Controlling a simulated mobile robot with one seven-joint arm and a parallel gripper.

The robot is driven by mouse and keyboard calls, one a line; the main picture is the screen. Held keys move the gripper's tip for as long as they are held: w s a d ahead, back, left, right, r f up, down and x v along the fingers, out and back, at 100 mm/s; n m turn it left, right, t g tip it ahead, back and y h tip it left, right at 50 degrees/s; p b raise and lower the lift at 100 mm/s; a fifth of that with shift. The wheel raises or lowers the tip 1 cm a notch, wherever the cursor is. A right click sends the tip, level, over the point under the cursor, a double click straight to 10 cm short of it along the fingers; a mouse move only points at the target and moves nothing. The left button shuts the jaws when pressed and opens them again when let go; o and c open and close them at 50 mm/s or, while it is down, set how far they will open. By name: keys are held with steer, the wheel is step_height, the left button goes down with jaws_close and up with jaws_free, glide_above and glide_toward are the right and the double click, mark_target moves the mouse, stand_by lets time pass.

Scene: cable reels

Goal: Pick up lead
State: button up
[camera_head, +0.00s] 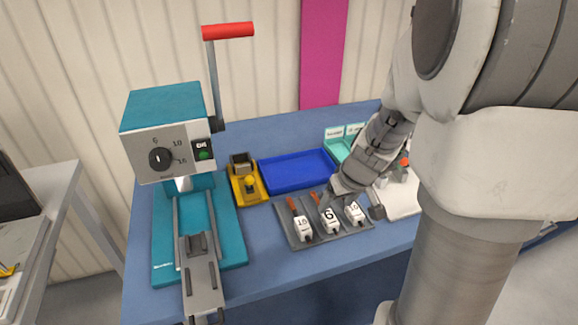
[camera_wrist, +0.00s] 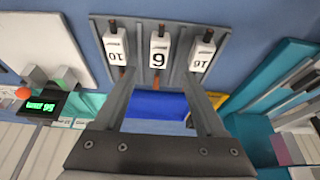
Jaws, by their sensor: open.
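Three small white blocks with number labels, which look like the leads, lie in a grey rack (camera_head: 267,208): 16 (camera_head: 303,226), 6 (camera_head: 330,217) and 10 (camera_head: 354,212). Each has a dark end, and orange-brown ends show on some. In the wrist view the order is reversed: 10 (camera_wrist: 115,48), the middle block (camera_wrist: 158,52) and 16 (camera_wrist: 202,56). My gripper (camera_wrist: 159,76) is open and empty, its fingers on either side of the middle block's orange end. I cannot tell how far above the rack it is. In the head view my gripper (camera_head: 334,192) partly hides the rack's back.
A teal press (camera_head: 166,120) with a red-handled lever (camera_head: 228,31) stands at the left. A blue tray (camera_head: 297,170) and yellow fixture (camera_head: 246,186) lie behind the rack. A white board (camera_head: 402,204) lies at the right. Bare blue table shows in front of the rack.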

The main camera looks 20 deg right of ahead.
mark_target(330, 216)
steer(key=shift+b+x, duration=0.8)
steer(key=shift+x, duration=2.75)
steer(key=shift+s+d, duration=0.1)
steer(key=shift+s, duration=0.1)
jaws_close()
